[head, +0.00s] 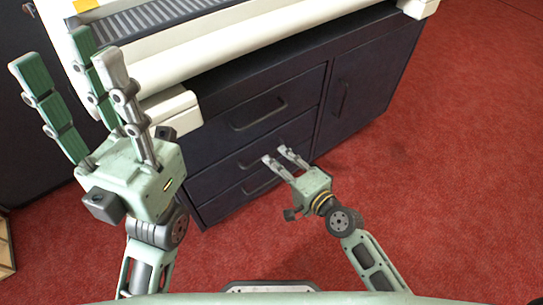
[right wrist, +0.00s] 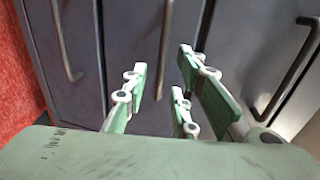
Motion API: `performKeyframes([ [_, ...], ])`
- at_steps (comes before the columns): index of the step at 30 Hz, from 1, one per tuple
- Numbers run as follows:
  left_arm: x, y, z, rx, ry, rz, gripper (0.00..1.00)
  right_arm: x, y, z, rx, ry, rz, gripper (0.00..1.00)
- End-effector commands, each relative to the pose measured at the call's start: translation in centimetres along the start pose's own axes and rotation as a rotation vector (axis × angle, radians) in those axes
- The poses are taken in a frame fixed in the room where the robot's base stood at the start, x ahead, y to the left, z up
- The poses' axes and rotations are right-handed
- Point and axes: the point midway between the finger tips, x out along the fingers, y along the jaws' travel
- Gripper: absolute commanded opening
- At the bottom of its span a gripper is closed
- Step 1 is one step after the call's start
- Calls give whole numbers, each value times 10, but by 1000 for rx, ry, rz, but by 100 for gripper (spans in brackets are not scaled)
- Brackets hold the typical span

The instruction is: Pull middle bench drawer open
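The dark bench cabinet has three stacked drawers, all looking closed. The middle drawer (head: 225,172) has a dark bar handle, partly hidden by my right gripper in the head view. The middle handle (right wrist: 165,45) shows clearly in the right wrist view, running between the fingers. My right gripper (head: 278,156) is open in front of the middle drawer; its fingers also show in the right wrist view (right wrist: 163,85), spread to either side of the handle. Contact cannot be told. My left gripper (head: 68,62) is raised at the left, fingers spread, open and empty.
The top drawer handle (head: 258,115) is above and the bottom drawer handle (head: 260,186) below. A cabinet door (head: 360,85) with its own handle is to the right. A cream machine (head: 250,45) overhangs the cabinet. Red floor (head: 450,190) is clear at the right.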

Motion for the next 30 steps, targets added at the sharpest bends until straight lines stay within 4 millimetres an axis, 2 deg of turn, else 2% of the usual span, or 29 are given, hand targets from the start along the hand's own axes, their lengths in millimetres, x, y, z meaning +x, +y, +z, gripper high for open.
performKeyframes([
  [1, -1, 0, 0, 1, 7, 2, 36, 9, 0, 0, 3, 1, -3, 26],
  [6, 2, 0, 1, 3, 20, 8, 36, 27, 0, 0, 0, 1, -2, 26],
  [16, 4, 0, 1, 3, 23, 9, 36, 32, 0, 0, -1, 1, -1, 26],
  [25, 4, 0, 1, 3, 23, 9, 36, 32, 0, 0, -2, 1, -1, 1],
  [30, 4, 0, 1, 3, 23, 9, 36, 32, 0, 0, -2, 1, 0, 0],
])
